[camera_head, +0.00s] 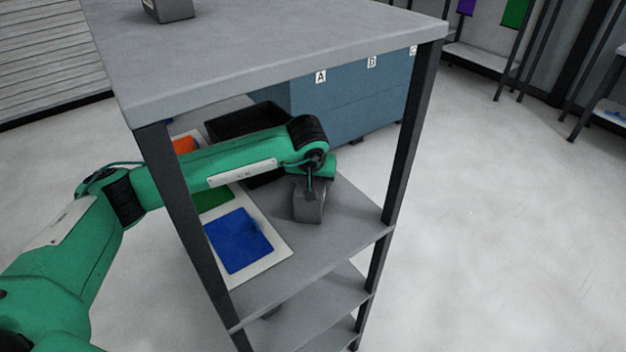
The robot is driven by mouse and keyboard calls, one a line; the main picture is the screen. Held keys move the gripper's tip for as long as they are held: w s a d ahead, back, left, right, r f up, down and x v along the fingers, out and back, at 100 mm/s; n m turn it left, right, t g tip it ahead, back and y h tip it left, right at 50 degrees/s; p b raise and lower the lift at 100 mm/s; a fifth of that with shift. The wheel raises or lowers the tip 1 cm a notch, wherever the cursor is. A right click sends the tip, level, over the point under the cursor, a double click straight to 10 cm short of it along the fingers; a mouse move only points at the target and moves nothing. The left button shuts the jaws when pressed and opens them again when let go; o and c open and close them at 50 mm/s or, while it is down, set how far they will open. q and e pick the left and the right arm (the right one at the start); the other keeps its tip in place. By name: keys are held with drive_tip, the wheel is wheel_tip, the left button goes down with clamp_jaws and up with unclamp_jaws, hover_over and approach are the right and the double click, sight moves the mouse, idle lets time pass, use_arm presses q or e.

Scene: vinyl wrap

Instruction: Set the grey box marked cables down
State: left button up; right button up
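My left arm, green with black joints, reaches in from the left between the posts of a grey shelf unit. My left gripper (311,188) points down and appears shut on a small grey box (308,208). The box is at or just above the middle shelf board (345,222), to the right of a white panel with coloured sheets; I cannot tell whether it touches the board. No marking on the box is readable from here. My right gripper is not in view.
A black bin (243,120) stands behind my forearm. The grey top board (260,45) lies above, with another grey object (170,9) on it. Blue lettered cabinets (350,100) stand behind.

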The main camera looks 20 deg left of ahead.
use_arm(q)
drive_tip(key=o, duration=0.4)
drive_tip(key=shift+o, duration=0.2)
drive_tip(key=shift+r, duration=0.25)
drive_tip(key=v, duration=0.2)
drive_tip(key=shift+s+r+b, duration=0.15)
drive_tip(key=shift+r+b, duration=0.2)
drive_tip(key=b+v, duration=0.1)
drive_tip(key=v, duration=0.6)
drive_tip(key=shift+s+r+b, duration=0.2)
drive_tip(key=shift+r+b, duration=0.15)
drive_tip(key=shift+s+r, duration=0.2)
drive_tip(key=shift+r, duration=0.3)
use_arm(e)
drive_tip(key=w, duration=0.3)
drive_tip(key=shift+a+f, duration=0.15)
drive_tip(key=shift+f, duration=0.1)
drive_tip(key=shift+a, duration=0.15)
